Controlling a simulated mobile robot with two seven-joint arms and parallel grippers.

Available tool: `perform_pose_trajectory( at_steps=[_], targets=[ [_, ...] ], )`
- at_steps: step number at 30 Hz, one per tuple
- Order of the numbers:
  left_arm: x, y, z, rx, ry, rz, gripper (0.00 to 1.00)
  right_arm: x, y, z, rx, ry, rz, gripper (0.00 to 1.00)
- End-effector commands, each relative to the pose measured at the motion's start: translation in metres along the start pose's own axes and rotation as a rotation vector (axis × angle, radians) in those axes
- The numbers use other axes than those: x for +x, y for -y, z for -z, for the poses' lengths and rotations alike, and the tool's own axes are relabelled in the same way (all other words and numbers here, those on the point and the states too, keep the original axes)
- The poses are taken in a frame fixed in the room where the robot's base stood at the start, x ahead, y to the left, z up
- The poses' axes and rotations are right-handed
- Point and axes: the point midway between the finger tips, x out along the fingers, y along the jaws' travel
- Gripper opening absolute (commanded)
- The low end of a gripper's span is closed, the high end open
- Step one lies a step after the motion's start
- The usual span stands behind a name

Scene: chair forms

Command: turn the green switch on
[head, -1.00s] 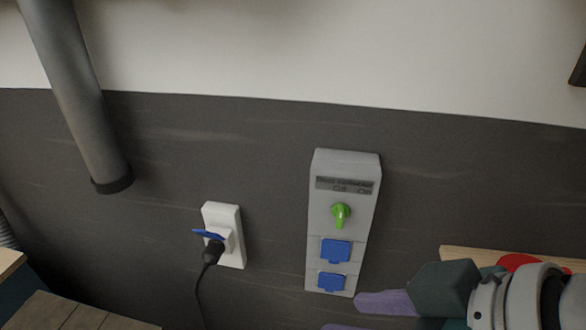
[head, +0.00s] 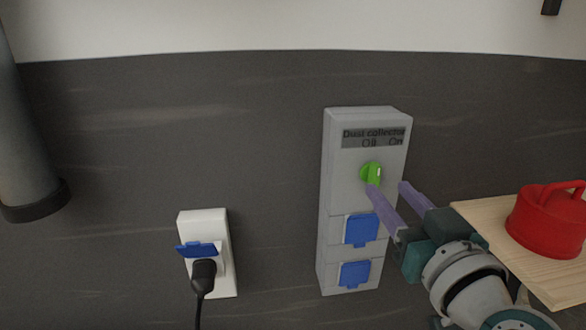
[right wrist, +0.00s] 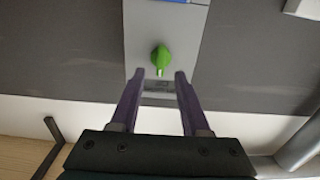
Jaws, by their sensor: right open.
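The green switch (head: 371,173) is a round knob on a grey wall box (head: 334,190), below a "Dust collector" label with Off at left and On at right. I cannot tell its exact setting. My right gripper (head: 388,187) is open, its purple fingers reaching toward the switch from the lower right. In the right wrist view, the switch (right wrist: 161,57) lies just beyond and between the fingertips (right wrist: 160,73), its narrow end pointing down toward the label. Nothing is held, and contact is not clear. My left gripper is not in view.
Two blue socket covers (head: 361,230) sit below the switch. A white outlet (head: 205,226) with a black plug (head: 203,277) is at left. A red lidded object (head: 548,222) stands on a wooden board (head: 482,217) at right. A grey pipe (head: 25,150) hangs at far left.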

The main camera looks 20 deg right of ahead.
Motion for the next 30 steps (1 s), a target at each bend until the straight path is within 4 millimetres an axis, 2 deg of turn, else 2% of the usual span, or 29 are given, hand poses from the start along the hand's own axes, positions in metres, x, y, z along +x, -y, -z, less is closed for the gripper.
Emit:
perform_pose_trajectory(
  at_steps=[3, 7, 18, 30],
  targets=[
    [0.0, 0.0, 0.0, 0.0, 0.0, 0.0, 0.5, 0.02, 0.0, 0.001, -0.002, -0.002, 0.001, 0.46],
    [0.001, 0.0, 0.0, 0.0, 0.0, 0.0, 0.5, 0.033, 0.0, 0.0, -0.002, -0.001, 0.002, 0.46],
    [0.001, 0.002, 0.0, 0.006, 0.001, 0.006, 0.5, 0.038, 0.001, 0.0, -0.001, 0.0, 0.002, 0.46],
    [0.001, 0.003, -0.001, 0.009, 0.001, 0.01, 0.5, 0.038, 0.001, 0.0, -0.001, 0.0, 0.002, 0.01]
  ],
)
